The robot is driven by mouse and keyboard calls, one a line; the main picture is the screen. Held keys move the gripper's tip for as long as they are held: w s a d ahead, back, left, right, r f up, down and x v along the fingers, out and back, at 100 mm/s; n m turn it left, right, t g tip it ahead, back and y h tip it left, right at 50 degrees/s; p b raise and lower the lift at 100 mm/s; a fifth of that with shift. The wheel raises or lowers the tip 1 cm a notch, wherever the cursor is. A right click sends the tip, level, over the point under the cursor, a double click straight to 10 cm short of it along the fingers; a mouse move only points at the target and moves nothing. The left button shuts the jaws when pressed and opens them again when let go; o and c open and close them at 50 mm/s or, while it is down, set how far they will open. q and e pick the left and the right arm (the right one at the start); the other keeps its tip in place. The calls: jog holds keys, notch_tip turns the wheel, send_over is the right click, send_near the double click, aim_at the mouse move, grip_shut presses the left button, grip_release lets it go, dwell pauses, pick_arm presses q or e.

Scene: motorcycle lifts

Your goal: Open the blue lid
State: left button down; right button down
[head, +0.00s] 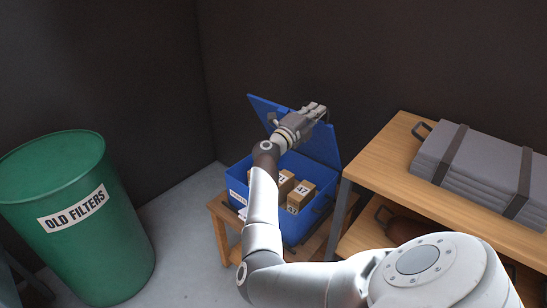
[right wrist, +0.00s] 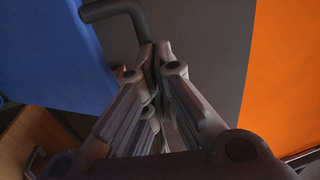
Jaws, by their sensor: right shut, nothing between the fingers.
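The blue lid (head: 322,146) stands raised, tilted up at the back of the blue box (head: 232,186), so the box is open. Cardboard boxes (head: 300,190) with printed labels show inside it. My right gripper (head: 322,112) is in front of the lid's upper part and hides some of it. In the right wrist view its fingers (right wrist: 155,52) are shut and empty. A dark bent handle (right wrist: 118,8) is just beyond the fingertips there, beside the blue lid (right wrist: 45,50). I cannot tell whether they touch. My left gripper is not in view.
The box rests on a low wooden table (head: 221,216). A green barrel (head: 95,245) marked OLD FILTERS stands at the left. A wooden shelf unit (head: 385,160) with a strapped grey case (head: 480,165) is close on the right. Dark walls are behind.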

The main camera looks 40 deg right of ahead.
jog(key=w+d+r+y+p, duration=0.1)
jog(key=d+r+y+p, duration=0.1)
jog(key=d+p, duration=0.4)
jog(key=shift+d+r+y, duration=0.3)
jog(key=shift+d+r, duration=0.6)
jog(key=shift+d, duration=2)
